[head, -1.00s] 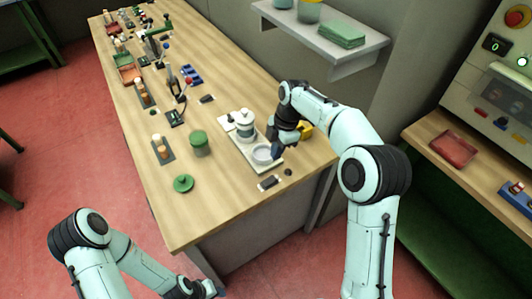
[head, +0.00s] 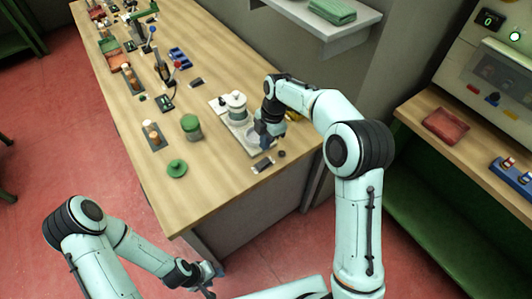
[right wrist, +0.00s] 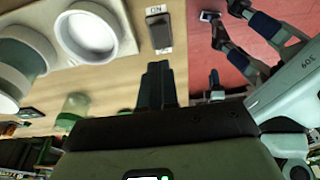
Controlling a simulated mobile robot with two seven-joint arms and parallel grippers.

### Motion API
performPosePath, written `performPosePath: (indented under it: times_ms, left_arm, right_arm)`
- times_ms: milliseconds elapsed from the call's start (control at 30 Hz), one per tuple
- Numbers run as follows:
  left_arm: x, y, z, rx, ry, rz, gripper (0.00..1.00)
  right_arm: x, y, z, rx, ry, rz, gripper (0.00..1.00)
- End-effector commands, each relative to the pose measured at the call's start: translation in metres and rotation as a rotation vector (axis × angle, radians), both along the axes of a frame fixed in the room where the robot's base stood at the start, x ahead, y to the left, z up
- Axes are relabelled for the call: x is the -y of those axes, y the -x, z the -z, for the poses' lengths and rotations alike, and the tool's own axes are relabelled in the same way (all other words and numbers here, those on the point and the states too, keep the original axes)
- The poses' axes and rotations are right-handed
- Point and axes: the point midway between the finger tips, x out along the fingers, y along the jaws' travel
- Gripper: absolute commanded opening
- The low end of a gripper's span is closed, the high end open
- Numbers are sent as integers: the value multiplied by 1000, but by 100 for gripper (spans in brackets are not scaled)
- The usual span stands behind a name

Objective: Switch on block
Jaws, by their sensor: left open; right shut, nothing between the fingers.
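My right gripper (head: 270,142) is shut and empty, close behind the block in the head view. My left gripper (head: 210,277) is open and empty, low in front of the table, away from the block.
A pale tray (head: 226,122) with a white lidded pot (head: 236,105) and a round dish stands beside my right gripper. A green jar (head: 190,127) and green lid (head: 177,169) are to the left. A wall shelf (head: 325,30) overhangs behind. The table's front left corner is clear.

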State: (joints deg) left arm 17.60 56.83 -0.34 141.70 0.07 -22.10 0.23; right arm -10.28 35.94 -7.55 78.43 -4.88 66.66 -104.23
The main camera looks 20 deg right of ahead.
Motion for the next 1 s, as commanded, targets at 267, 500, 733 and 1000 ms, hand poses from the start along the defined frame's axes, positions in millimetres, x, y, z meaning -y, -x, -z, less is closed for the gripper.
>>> performPosePath:
  times_ms: [267, 500, 733, 1000]
  left_arm:
    - [0, 4, 3, -5, -1, 0, 43]
    - [0, 3, 2, -3, 0, 0, 43]
    - [0, 3, 2, -3, 0, 0, 43]
    - [0, 24, 20, -27, 0, 0, 43]
  right_arm:
    - [-1, 1, 51, -3, 1, 1, 0]
    - [2, 0, 66, -1, 0, 0, 0]
    - [2, 0, 67, 0, 0, 0, 0]
    - [5, 20, 76, -19, -36, 5, 0]
